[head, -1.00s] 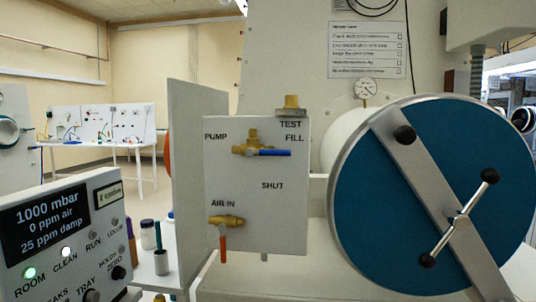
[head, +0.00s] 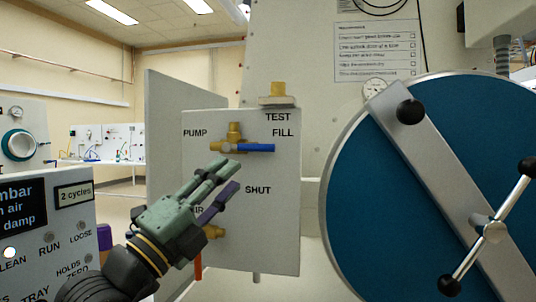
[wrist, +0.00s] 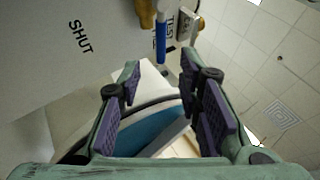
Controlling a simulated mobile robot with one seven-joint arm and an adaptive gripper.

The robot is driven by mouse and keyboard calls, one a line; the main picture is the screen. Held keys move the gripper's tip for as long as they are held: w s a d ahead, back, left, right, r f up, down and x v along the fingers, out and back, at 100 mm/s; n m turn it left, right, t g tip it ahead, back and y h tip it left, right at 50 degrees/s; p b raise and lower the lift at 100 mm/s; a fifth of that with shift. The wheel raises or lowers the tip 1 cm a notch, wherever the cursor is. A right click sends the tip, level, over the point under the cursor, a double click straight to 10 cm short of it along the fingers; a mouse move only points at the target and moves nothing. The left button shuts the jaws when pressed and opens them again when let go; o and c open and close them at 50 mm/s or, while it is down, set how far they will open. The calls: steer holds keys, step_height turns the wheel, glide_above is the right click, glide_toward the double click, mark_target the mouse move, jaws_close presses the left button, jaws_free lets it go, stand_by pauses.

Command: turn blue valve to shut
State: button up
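The blue valve has a brass body (head: 233,143) and a blue lever (head: 255,148) on the white panel (head: 275,225). The lever lies level, pointing right, just under the word FILL. The word SHUT is printed lower on the panel, PUMP to the left and TEST above. My gripper (head: 228,176) is in front of the panel, below the valve, its fingers pointing up and right. In the wrist view the fingers (wrist: 160,62) are apart with nothing between them. The blue lever (wrist: 161,40) shows just beyond the fingertips there; I see no contact.
A lower brass valve (head: 213,231) with an orange lever (head: 198,264) hanging down is partly hidden behind my gripper. A large blue round door (head: 400,210) with a bar and handle stands at right. A display box (head: 45,225) stands at left. A grey plate (head: 165,160) flanks the panel.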

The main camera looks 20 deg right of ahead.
mark_target(256, 150)
steer(key=p+x, duration=0.4)
steer(key=x, duration=0.5)
steer(key=shift+d+r, duration=0.15)
steer(key=shift+r, duration=0.05)
steer(key=shift+w+d+r, duration=0.2)
steer(key=shift+w+d, duration=0.05)
steer(key=shift+d, duration=0.2)
steer(key=shift+c, duration=0.2)
jaws_close()
